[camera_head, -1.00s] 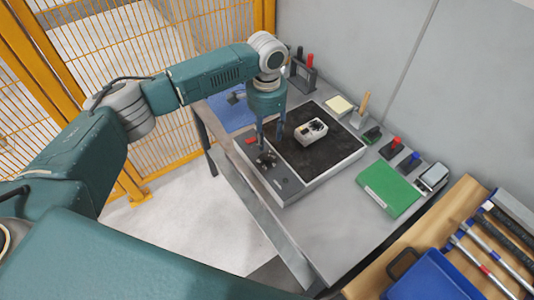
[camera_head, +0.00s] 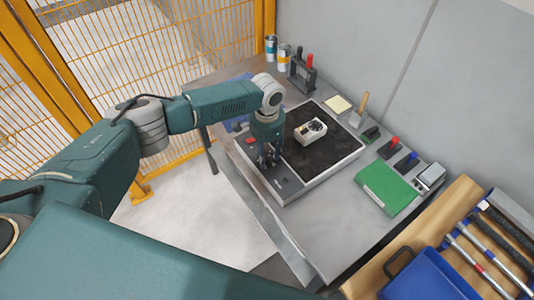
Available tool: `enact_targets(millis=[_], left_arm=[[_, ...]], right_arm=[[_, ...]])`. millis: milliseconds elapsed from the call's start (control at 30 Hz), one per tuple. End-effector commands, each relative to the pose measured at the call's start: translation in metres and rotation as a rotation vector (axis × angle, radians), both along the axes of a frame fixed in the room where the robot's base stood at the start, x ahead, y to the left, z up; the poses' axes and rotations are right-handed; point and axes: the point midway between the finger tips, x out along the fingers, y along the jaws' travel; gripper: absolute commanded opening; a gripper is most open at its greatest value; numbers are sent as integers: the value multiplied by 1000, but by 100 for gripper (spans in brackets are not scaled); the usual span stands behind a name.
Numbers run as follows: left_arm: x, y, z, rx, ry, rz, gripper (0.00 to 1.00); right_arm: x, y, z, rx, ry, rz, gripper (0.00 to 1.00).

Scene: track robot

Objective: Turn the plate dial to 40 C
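The hot plate (camera_head: 340,167) is a grey box with a dark, speckled top, standing on the grey bench. Its control strip (camera_head: 287,186) runs along the near-left side, with a red part (camera_head: 250,141) toward its far end. My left gripper (camera_head: 268,163) points down at this strip, right over the spot of the dark dial. The fingers and hand mostly hide the dial, and I cannot tell whether they touch it. The finger gap is too small and dark to read. The dial's setting cannot be read. My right gripper is out of view.
A small white device (camera_head: 310,131) sits on the plate's top. A green book (camera_head: 386,187), red and blue handled items and a wooden-handled brush (camera_head: 359,110) stand to the right. A blue bin (camera_head: 428,278) is at lower right. Yellow fencing closes the left.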

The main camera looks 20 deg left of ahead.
Motion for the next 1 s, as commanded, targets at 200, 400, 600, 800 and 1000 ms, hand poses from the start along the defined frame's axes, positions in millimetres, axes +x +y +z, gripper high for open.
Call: enact_targets(millis=[200,400,600,800,1000], left_arm=[[0,0,0,0,0,0,0],[0,0,0,-1,1,-9,0],[-1,0,0,0,1,-72,0],[-1,-1,-1,-2,1,-209,0],[0,-1,0,-2,0,-393,0]], right_arm=[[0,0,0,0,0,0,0],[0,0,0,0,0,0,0],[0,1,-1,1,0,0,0],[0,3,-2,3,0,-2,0],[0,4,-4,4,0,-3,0]])
